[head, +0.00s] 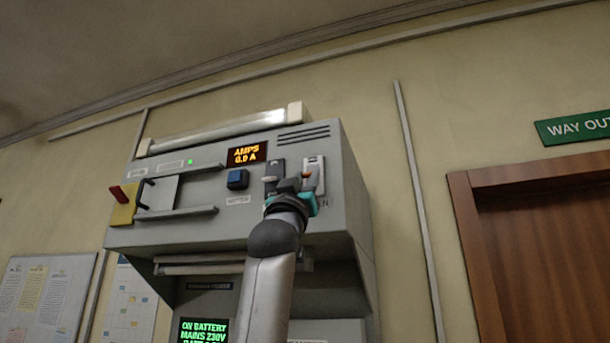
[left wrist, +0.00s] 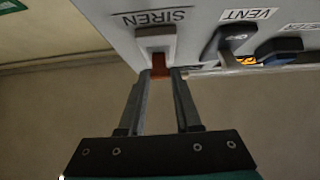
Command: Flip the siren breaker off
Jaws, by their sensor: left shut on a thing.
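The siren breaker (head: 314,168) is a pale plate at the right end of the grey console's front face. In the left wrist view the siren breaker (left wrist: 156,42) shows beside its upside-down SIREN label, with a red-orange lever (left wrist: 160,66) sticking out. My left gripper (left wrist: 162,74) is shut on that lever, one finger on each side. In the head view my left gripper (head: 293,186) reaches up from below and hides the breaker's lower part and most of its label. I cannot tell the lever's exact position. My right gripper is not in view.
The dark VENT switch (left wrist: 229,45) sits close beside the siren breaker. Farther left are a blue button (head: 237,179), an amber AMPS display (head: 247,154) reading 0.0 A, and a yellow plate (head: 124,205) with a red handle. A wooden door (head: 545,240) stands at right.

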